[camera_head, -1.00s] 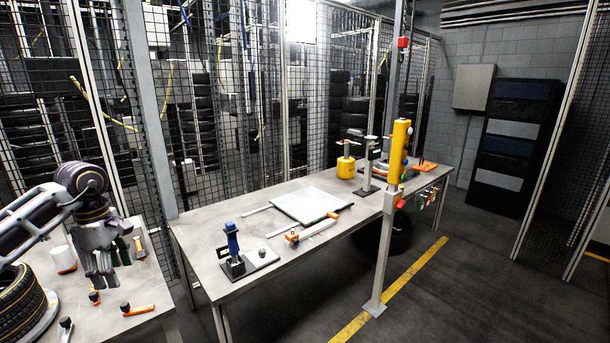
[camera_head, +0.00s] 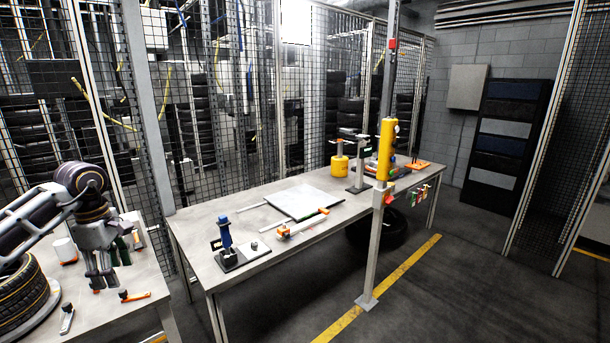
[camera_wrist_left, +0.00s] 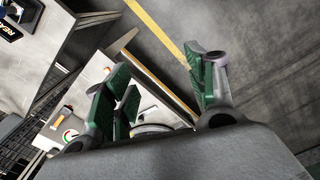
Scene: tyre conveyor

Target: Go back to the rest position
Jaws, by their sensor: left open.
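My left gripper (camera_head: 101,270) hangs over the near-left table (camera_head: 118,318) with its fingers pointing down. In the left wrist view the left gripper (camera_wrist_left: 165,95) shows green-padded fingers spread apart, with nothing between them. A tyre (camera_head: 20,300) lies at the far left, beside the gripper. Orange-handled tools (camera_head: 135,296) and a white cup-like item (camera_head: 65,250) lie on the table around the gripper. My right gripper is not in view.
A longer workbench (camera_head: 230,285) holds a blue upright tool (camera_head: 225,238), a white board (camera_head: 303,202) and a yellow canister (camera_head: 339,164). Mesh fencing lines the back. Floor at right is clear.

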